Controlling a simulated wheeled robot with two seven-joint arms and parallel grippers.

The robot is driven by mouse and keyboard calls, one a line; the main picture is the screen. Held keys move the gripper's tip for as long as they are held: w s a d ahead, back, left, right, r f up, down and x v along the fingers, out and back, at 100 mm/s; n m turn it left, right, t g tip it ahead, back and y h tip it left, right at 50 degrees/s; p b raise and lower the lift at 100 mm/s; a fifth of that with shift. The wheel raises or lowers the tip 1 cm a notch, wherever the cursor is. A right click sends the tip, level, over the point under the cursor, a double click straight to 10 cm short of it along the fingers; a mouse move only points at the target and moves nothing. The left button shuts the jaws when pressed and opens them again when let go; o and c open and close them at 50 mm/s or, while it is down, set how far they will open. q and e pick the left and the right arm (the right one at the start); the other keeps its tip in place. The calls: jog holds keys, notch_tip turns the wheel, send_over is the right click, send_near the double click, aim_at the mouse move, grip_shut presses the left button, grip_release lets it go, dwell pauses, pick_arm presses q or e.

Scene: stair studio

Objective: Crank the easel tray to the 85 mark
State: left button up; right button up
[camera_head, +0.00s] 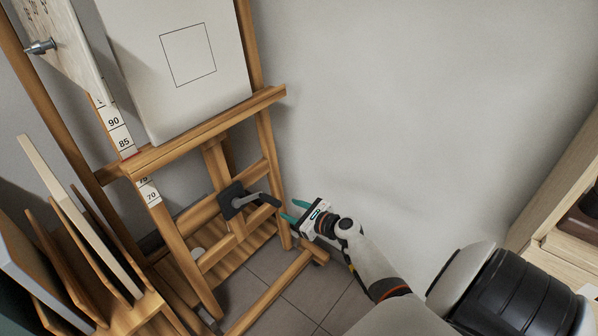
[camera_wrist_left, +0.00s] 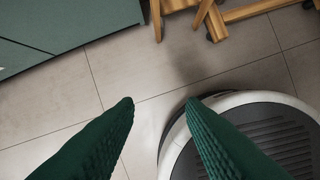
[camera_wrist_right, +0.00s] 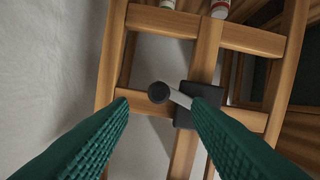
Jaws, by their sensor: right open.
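The wooden easel tray (camera_head: 200,132) holds a white canvas (camera_head: 180,75). A number strip (camera_head: 117,130) stands at the tray's left end; 90 and 85 show above the tray, 70 below. A red mark (camera_head: 130,155) sits at the tray, just under the 85 label. The crank has a black block (camera_head: 232,198), a metal arm and a dark knob (camera_head: 270,199). My right gripper (camera_head: 293,210) is open, its fingertips just short of the knob. In the right wrist view, the knob (camera_wrist_right: 158,92) appears between the fingers. My left gripper (camera_wrist_left: 159,102) is open and empty above the floor.
Several boards (camera_head: 85,235) stand in a wooden rack at the lower left. A metal knob (camera_head: 40,47) sits on a board at the upper left. Bare wall (camera_head: 400,100) lies right of the easel. A wooden shelf (camera_head: 560,250) is at the right edge.

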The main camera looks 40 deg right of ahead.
pick_arm(q)
jog(key=shift+f, duration=0.9)
pick_arm(e)
jog(key=shift+v, duration=1.05)
jog(key=shift+o, duration=0.2)
